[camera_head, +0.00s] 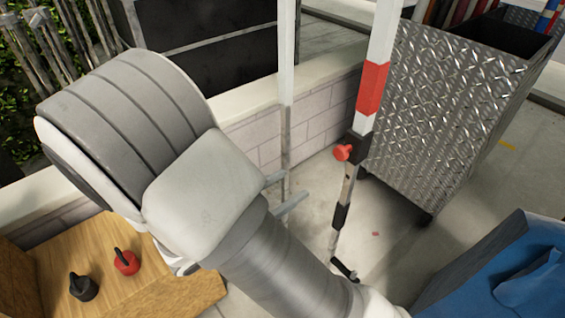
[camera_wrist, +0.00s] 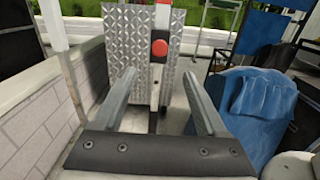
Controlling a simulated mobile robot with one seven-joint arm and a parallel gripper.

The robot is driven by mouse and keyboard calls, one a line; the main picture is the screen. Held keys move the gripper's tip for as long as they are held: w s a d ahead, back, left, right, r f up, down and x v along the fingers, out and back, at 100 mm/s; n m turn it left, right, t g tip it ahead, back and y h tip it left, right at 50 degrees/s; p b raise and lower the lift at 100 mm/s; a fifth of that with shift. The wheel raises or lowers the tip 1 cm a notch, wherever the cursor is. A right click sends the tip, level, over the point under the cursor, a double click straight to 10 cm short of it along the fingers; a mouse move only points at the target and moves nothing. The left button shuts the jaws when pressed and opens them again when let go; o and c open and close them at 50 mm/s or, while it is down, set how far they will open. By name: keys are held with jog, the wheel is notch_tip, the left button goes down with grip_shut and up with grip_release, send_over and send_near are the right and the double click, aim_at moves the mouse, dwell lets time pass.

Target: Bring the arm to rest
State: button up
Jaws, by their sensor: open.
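My arm reaches across the middle of the head view, with its large rounded white and grey links in front. My gripper (camera_head: 284,192) shows only in part there, with its finger tips past the white link. In the wrist view my gripper (camera_wrist: 160,92) is open, its two grey fingers apart with nothing held between them. A red and white pole (camera_head: 374,88) with a red knob (camera_head: 343,152) stands upright beyond the fingers. In the wrist view the red knob (camera_wrist: 159,47) appears above and between the fingers, apart from them.
A diamond-plate metal cart (camera_head: 440,110) stands behind the pole. A low brick wall (camera_head: 310,125) runs along the back. A wooden surface (camera_head: 80,255) with a red weight-like item (camera_head: 126,263) and a black one (camera_head: 83,288) is lower left. A blue cloth-covered thing (camera_head: 510,275) is lower right.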

jog(key=s+d+r+m+g+y+p, duration=0.1)
jog(key=s+d+r+m+g+y, duration=0.2)
jog(key=s+d+m+g, duration=0.25)
jog(key=s+d+r+m+g+y+p, duration=0.1)
jog(key=s+d+r+m+g+y, duration=0.35)
jog(key=m, duration=0.45)
notch_tip(320, 180, up, 9)
jog(key=s+m+t+y+p, duration=0.1)
jog(key=m+t+y, duration=0.4)
jog(key=m, duration=0.5)
jog(key=shift+s+d+m+y, duration=0.15)
jog(key=shift+s+m+y, duration=0.3)
jog(key=shift+y, duration=0.6)
